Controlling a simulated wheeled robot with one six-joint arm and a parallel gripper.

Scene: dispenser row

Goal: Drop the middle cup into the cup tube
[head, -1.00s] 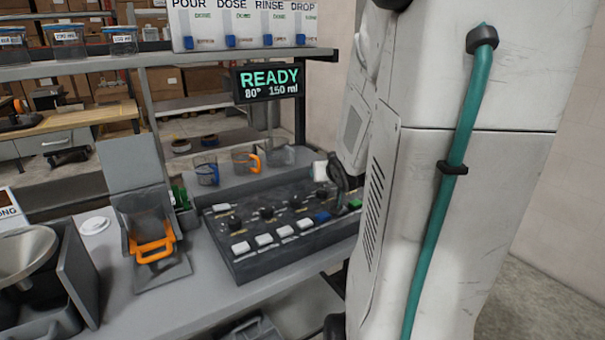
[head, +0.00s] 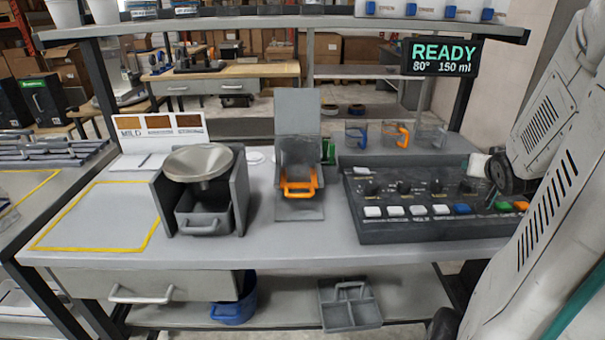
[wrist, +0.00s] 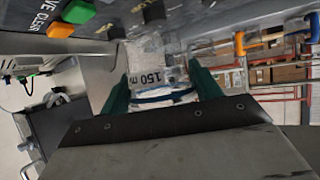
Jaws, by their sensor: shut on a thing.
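My gripper (wrist: 159,78) shows in the wrist view with its teal fingers shut on a pale cup (wrist: 165,97). The cup has a blue band, and a label reading "150 m" shows at it. Clear material lies just beyond the fingertips; I cannot tell whether it is part of the cup or the cup tube. In the head view my arm hides most of the gripper, and a white object (head: 478,165) shows beside its dark end. I cannot make out the cup tube for certain.
A control panel (head: 400,232) with buttons and knobs lies close to my gripper. Clear vessels with blue (head: 355,134), orange (head: 391,134) and grey (head: 431,136) tones stand behind it. A READY display (head: 444,57) hangs above. The yellow-outlined area (head: 95,215) is clear.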

